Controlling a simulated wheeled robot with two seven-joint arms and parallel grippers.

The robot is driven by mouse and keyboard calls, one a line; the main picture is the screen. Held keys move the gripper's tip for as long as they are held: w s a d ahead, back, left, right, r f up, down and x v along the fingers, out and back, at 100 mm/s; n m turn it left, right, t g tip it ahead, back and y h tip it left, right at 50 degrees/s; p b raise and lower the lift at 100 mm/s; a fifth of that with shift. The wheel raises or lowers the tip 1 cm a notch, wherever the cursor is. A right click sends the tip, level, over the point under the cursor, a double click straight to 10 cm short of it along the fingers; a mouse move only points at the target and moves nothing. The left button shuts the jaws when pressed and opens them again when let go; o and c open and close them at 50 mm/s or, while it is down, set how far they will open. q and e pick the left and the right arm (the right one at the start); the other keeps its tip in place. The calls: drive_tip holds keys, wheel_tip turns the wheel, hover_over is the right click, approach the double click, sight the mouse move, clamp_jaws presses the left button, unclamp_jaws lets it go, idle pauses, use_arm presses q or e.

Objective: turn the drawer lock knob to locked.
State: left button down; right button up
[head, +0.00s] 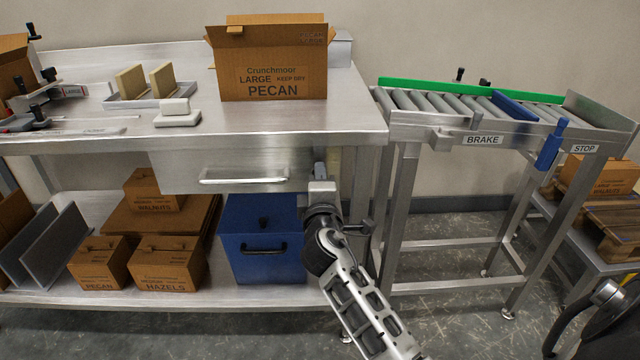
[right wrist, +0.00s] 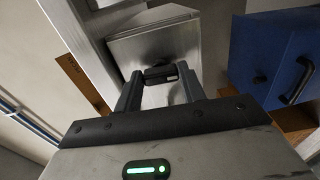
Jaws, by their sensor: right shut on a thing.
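The drawer (head: 180,178) is under the steel workbench, with a bar handle (head: 243,180) on its front; it looks shut. My right gripper (head: 321,184) is at the drawer's right end, below the bench top. In the right wrist view its two fingers (right wrist: 161,88) are on either side of the small dark lock knob (right wrist: 162,73), shut on it, in front of a grey metal face (right wrist: 150,45). In the head view the gripper hides the knob. I cannot read the knob's marking.
A blue bin (head: 262,255) stands on the lower shelf close to my right gripper, with several cartons (head: 170,265) to its left. A bench leg (head: 362,190) is just right of the gripper. The roller conveyor (head: 440,103) stands farther right.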

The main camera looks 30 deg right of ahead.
drive_tip(key=o, duration=1)
drive_tip(key=v, duration=0.7)
drive_tip(key=shift+s+a, duration=0.15)
drive_tip(key=shift+s, duration=0.15)
